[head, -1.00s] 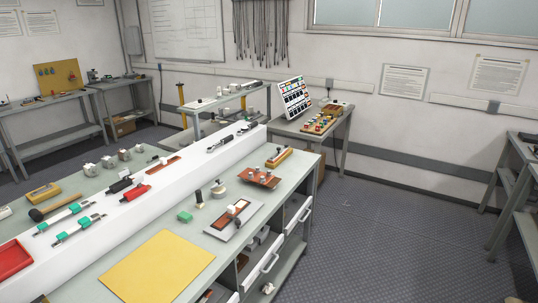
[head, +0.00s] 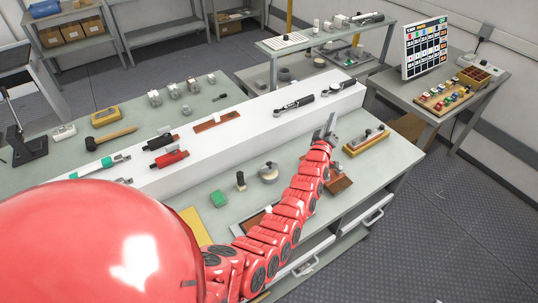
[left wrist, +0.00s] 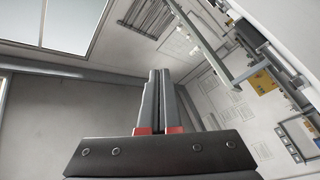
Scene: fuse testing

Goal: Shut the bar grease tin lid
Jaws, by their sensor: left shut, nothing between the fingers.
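A small round grey tin (head: 268,172) with a dark knob-like piece on top stands on the green-grey bench; it may be the bar grease tin. Whether its lid is open or shut is too small to tell. My left gripper (head: 327,130) is raised to the right of the tin and apart from it, pointing up. In the left wrist view the left gripper (left wrist: 158,95) has its two fingers together with nothing between them, with wall and window behind. My right gripper is not in view.
A dark upright piece (head: 240,181) and a green block (head: 218,198) stand left of the tin. A white raised shelf (head: 225,150) runs behind them. My red arm covers part of a brown tray (head: 340,184). A yellow-based fixture (head: 366,142) sits at the right.

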